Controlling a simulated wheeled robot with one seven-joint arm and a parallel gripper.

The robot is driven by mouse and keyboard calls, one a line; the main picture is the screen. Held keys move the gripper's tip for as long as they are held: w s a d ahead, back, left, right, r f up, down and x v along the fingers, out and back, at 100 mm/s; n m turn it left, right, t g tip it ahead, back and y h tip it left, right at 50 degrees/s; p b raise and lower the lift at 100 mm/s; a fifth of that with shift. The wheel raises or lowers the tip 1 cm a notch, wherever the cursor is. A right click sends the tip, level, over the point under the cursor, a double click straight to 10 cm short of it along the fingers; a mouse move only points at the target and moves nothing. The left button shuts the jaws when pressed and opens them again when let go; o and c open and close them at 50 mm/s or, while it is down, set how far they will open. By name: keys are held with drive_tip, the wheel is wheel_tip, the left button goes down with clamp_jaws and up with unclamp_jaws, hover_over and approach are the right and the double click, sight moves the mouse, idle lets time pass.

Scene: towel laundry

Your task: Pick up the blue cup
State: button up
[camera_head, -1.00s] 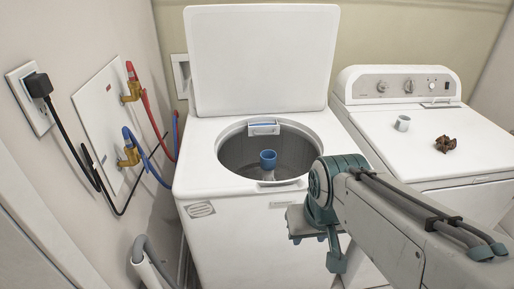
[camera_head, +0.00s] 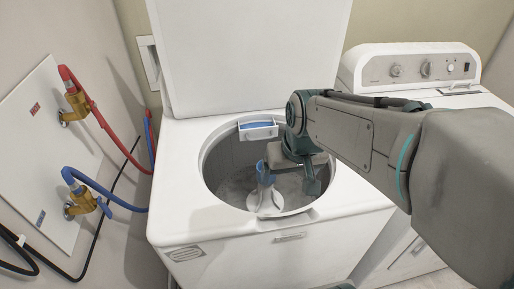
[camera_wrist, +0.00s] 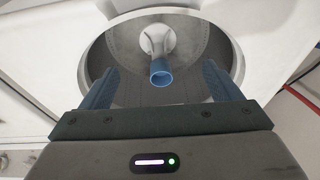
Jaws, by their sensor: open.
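The blue cup (camera_wrist: 161,68) shows in the wrist view in the washer drum, at the top of the pale agitator (camera_wrist: 158,38). Its open rim faces the camera. My gripper (camera_wrist: 159,72) is open and empty, with one blue finger on each side of the cup in the picture. I see a gap on both sides. How far the fingertips reach along the cup is unclear.
The white washer (camera_head: 220,235) has its lid (camera_head: 245,60) raised behind the opening. A white dryer (camera_head: 410,65) stands to the right, mostly behind my arm. Red (camera_head: 95,105) and blue hoses (camera_head: 100,185) run along the left wall.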

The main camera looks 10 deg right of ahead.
drive_tip(key=w+f+b, duration=0.2)
drive_tip(key=w+f, duration=0.2)
drive_tip(key=w, duration=0.5)
drive_tip(key=w+f+b, duration=0.1)
drive_tip(key=w+f, duration=0.4)
drive_tip(key=w, duration=0.3)
drive_tip(key=x, duration=0.9)
drive_tip(key=shift+w+d+r, duration=0.15)
drive_tip(key=shift+w+d, duration=0.25)
drive_tip(key=shift+x, duration=2.65)
drive_tip(key=shift+a, duration=0.1)
drive_tip(key=c, duration=1)
